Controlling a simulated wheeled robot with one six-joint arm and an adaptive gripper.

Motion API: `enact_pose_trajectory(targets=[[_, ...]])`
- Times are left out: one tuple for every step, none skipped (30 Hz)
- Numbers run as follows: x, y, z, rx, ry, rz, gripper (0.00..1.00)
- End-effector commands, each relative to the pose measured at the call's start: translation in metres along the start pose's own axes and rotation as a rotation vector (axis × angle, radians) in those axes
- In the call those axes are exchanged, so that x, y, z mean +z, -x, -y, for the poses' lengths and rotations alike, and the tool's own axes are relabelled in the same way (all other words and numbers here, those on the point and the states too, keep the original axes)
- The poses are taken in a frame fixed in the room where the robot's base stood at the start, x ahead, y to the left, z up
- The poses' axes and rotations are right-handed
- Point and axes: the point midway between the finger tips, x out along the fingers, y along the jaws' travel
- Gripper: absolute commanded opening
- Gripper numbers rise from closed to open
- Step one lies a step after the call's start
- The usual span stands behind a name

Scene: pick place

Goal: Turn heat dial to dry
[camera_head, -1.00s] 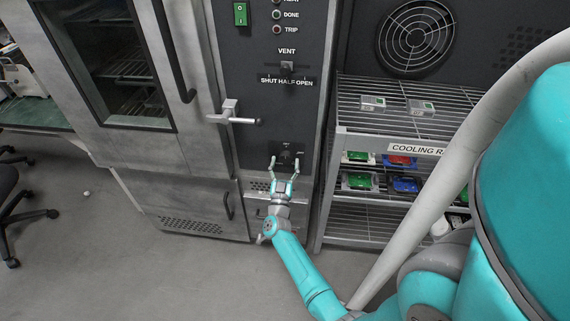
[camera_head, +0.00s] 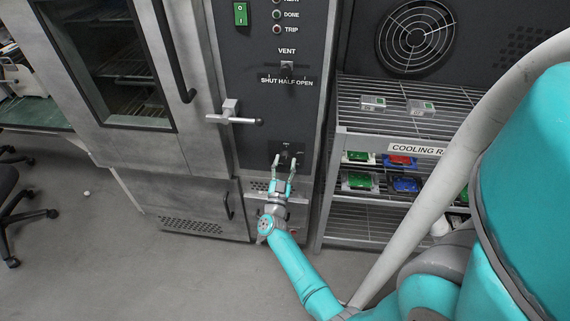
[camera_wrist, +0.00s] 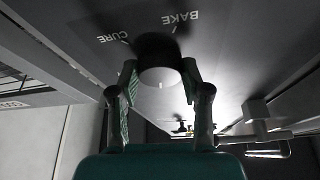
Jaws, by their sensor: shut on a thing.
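The heat dial (camera_wrist: 161,76) is a dark round knob with a lighter end face and a small white mark. In the wrist view, the mark sits at the lower side of that face. The labels CURE and BAKE appear upside down beside the dial; no DRY label is visible. My gripper (camera_wrist: 159,82) is shut on the dial, with one finger on each side. In the head view, my gripper (camera_head: 284,162) reaches the lower part of the dark oven panel (camera_head: 262,130), where the dial is small and hard to make out.
A door handle (camera_head: 232,118) sticks out left of the panel. Above is the vent slider (camera_head: 287,66), labelled SHUT HALF OPEN. At right stands the cooling rack (camera_head: 375,131) with several small boxes and trays. The floor (camera_head: 120,250) at left is mostly clear.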

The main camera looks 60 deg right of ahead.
Motion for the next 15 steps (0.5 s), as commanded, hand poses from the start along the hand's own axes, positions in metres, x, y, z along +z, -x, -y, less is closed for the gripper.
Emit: enact_pose_trajectory(targets=[[-0.0009, -0.0007, 0.0016, 0.015, -0.037, -0.002, 0.13], [-0.0009, -0.0007, 0.002, 0.024, -0.061, -0.002, 0.13], [-0.0007, -0.0005, 0.0023, 0.038, -0.095, -0.001, 0.13], [-0.0008, -0.0003, 0.0026, 0.048, -0.12, -0.002, 0.13], [-0.0006, -0.0003, 0.0029, 0.059, -0.147, -0.001, 0.13], [-0.0008, -0.0004, 0.003, 0.074, -0.182, -0.002, 0.13], [-0.0009, -0.0005, 0.003, 0.086, -0.209, -0.002, 0.13], [-0.0009, -0.0006, 0.0034, 0.096, -0.235, -0.001, 0.13], [-0.0011, -0.0007, 0.0037, 0.111, -0.271, -0.001, 0.13], [-0.0013, -0.0008, 0.004, 0.122, -0.297, -0.002, 0.13], [-0.0013, -0.0007, 0.0044, 0.132, -0.324, -0.001, 0.13], [-0.0014, -0.0007, 0.0046, 0.147, -0.358, -0.001, 0.13], [-0.0014, -0.0007, 0.0045, 0.159, -0.386, -0.002, 0.13], [-0.0016, -0.0007, 0.0045, 0.169, -0.411, -0.002, 0.13], [-0.0015, -0.0008, 0.0047, 0.184, -0.447, -0.001, 0.13]])
